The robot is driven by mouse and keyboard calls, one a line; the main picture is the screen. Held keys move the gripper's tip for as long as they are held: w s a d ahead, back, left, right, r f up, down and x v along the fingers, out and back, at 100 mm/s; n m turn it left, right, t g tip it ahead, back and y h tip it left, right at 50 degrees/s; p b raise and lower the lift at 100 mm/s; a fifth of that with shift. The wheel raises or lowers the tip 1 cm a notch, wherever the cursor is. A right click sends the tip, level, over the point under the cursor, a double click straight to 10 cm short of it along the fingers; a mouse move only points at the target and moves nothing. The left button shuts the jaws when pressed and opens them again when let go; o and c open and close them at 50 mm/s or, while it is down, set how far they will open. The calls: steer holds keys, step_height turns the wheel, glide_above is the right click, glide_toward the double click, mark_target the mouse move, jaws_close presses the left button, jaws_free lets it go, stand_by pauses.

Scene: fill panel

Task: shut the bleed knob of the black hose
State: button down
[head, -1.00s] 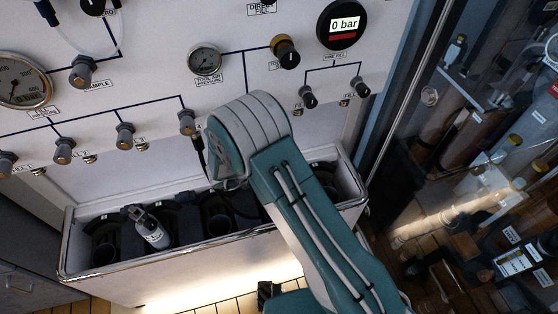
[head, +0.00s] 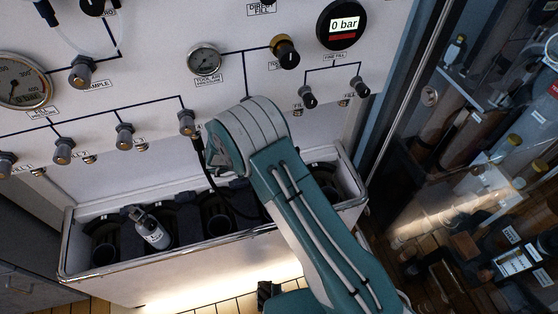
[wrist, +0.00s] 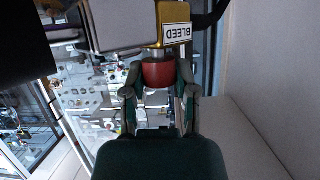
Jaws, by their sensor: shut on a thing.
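The bleed knob (wrist: 158,74) is red and shows in the wrist view below a brass block (wrist: 173,12) with an upside-down BLEED label (wrist: 178,33). My gripper (wrist: 157,86) is shut on the knob, one finger on each side. The black hose (head: 206,170) hangs in the head view from the right-hand grey valve of the lower row and curves down behind my arm. In the head view my arm hides the gripper and the knob.
Grey valve knobs (head: 125,136) line the panel. A glass-fronted cabinet (head: 480,150) stands at the right.

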steer(key=shift+c, duration=1.8)
jaws_free()
steer(key=n+t+y, duration=0.1)
steer(key=n+t, duration=0.1)
steer(key=n, duration=0.1)
steer(key=n+t+y, duration=0.2)
steer(key=t, duration=0.1)
steer(key=shift+n+t, duration=0.3)
steer(key=shift+n, duration=0.1)
steer(key=n+t+y, duration=0.1)
steer(key=n+y, duration=0.1)
steer(key=n+t+y, duration=0.2)
steer(key=n+y, duration=0.1)
steer(key=shift+n+t+y, duration=0.6)
steer(key=shift+n+y, duration=2.8)
steer(key=shift+y, duration=0.4)
steer(key=shift+n+g+y, duration=1.1)
steer(key=shift+n+y, duration=1.3)
steer(key=shift+y, duration=0.2)
